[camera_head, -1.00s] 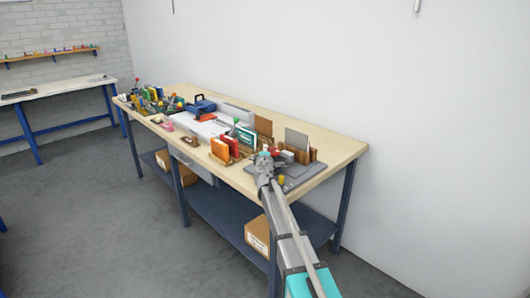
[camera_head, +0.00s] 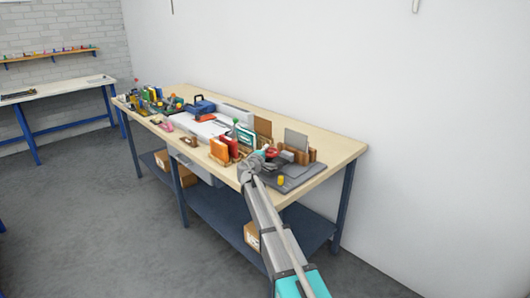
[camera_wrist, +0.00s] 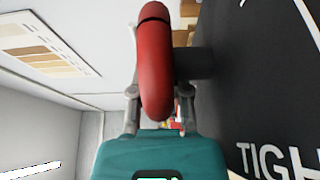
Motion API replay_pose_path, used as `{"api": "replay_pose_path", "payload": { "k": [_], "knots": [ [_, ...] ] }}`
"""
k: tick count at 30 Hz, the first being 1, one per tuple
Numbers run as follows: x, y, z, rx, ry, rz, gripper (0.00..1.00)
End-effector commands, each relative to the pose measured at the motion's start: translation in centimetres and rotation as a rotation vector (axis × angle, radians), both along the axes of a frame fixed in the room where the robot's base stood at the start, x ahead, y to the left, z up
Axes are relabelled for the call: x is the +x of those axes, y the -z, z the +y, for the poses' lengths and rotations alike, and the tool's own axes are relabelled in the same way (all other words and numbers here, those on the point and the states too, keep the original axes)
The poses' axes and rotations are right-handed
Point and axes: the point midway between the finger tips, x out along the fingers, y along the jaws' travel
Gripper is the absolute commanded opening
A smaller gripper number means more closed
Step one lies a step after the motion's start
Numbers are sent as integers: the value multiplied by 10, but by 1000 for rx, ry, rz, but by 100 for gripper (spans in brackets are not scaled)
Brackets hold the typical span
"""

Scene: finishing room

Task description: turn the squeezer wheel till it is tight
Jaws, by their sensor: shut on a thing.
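The squeezer wheel (camera_wrist: 154,62) is a thick red rim, seen nearly edge-on in the wrist view. A dark grey hub or shaft (camera_wrist: 194,63) joins it to a black panel (camera_wrist: 240,90) on the right, which bears white lettering beginning "TIGH". My gripper (camera_wrist: 158,95) is shut on the wheel's rim, one grey finger on each side. In the head view the wheel shows as a small red patch (camera_head: 271,153) at the bench's front, with my gripper (camera_head: 258,160) against it from the left. The arm and wrist partly hide the contact there.
The wooden workbench (camera_head: 330,152) carries a grey plate (camera_head: 300,182) with a yellow piece (camera_head: 281,180), wooden racks with boards, an orange panel (camera_head: 219,151) and a blue toolbox (camera_head: 200,108). A white wall stands behind. The floor in front is clear.

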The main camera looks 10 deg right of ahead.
Motion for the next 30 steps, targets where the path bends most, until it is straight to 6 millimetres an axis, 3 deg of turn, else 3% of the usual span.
{"api": "replay_pose_path", "payload": {
  "k": [12,13,15,30],
  "knots": [
    [0,0,-1,0,33,0,0],
    [0,0,-1,0,33,0,26],
    [0,0,-1,0,32,0,39],
    [-4,0,1,0,31,0,39]
  ]
}}
